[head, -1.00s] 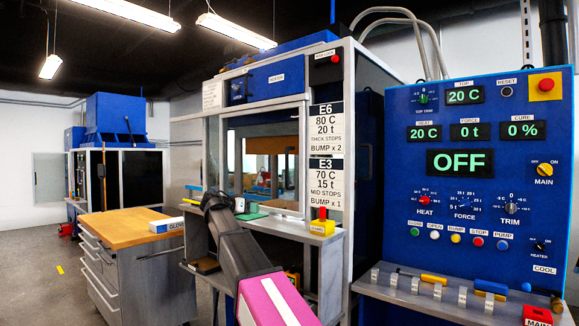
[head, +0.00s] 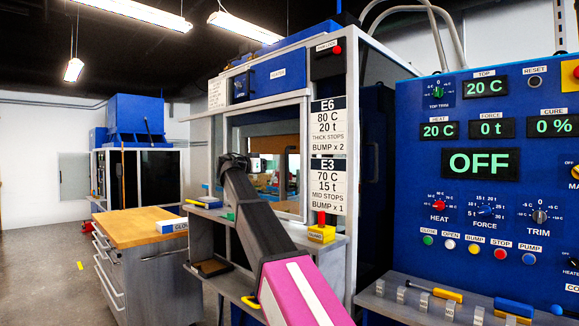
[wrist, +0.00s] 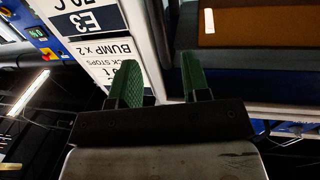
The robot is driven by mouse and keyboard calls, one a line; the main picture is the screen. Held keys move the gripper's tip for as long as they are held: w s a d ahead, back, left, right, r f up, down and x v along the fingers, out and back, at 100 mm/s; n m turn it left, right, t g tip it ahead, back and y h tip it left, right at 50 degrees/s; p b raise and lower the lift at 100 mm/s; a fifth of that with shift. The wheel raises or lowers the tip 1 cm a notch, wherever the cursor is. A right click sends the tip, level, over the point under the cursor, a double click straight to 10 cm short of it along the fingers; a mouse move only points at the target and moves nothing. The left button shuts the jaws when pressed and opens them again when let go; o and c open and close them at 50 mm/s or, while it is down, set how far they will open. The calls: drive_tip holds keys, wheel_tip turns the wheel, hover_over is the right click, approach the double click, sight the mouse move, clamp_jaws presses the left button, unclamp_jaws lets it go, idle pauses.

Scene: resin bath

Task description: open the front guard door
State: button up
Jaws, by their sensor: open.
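The front guard door (head: 266,125) is a clear panel in a pale frame on the front of the blue and grey press. It looks closed, though my arm covers its lower left part. My gripper (wrist: 161,82) is open, with two green fingers apart. In the wrist view, a dark upright bar and a pale post (wrist: 148,45) pass behind the gap between the fingers. I cannot tell whether anything touches them. In the head view my gripper's end is dark and its fingertips are hidden.
A yellow block with a red knob (head: 321,233) sits on the press's front shelf. The E6 and E3 sign (head: 328,150) hangs right of the door. The blue control panel (head: 480,200), reading OFF, stands at right.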

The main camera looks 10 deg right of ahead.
drive_tip(key=x, duration=0.9)
drive_tip(key=shift+f, duration=0.1)
clamp_jaws()
